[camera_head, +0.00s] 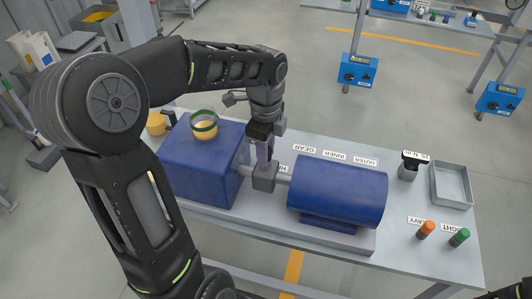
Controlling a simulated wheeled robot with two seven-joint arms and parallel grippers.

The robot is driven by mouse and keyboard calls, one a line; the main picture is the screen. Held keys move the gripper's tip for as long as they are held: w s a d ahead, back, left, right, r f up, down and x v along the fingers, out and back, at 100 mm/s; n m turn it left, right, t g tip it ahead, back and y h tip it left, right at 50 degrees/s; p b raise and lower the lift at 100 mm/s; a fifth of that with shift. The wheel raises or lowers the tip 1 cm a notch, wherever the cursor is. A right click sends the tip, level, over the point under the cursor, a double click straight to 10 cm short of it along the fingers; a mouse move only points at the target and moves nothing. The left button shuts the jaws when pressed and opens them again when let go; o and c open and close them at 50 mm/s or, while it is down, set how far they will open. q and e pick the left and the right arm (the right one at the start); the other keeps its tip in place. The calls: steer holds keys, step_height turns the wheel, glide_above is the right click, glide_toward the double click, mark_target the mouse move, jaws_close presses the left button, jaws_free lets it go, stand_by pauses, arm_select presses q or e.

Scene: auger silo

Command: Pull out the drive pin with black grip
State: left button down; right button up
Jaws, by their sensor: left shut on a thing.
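A grey coupling block (264,181) sits on the shaft between the blue gearbox housing (205,170) and the blue motor cylinder (337,190). My left gripper (264,158) points down over this block from above, its fingers shut right at the block's top. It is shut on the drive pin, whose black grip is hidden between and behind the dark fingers. I cannot tell how far the pin sits in the block.
Orange-topped (426,230) and green-topped (460,237) pins stand at the table's right end. A black-topped metal holder (409,165) and a grey tray (452,186) lie behind them. A green-rimmed yellow hopper (204,125) tops the gearbox. Small labels lie behind the motor.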

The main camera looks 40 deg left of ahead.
arm_select(q)
steer(key=shift+r+p, duration=0.6)
steer(key=shift+r, duration=0.1)
stand_by(0.5)
steer(key=shift+r+p, duration=2.25)
steer(key=shift+r, duration=0.5)
steer(key=shift+f, duration=0.15)
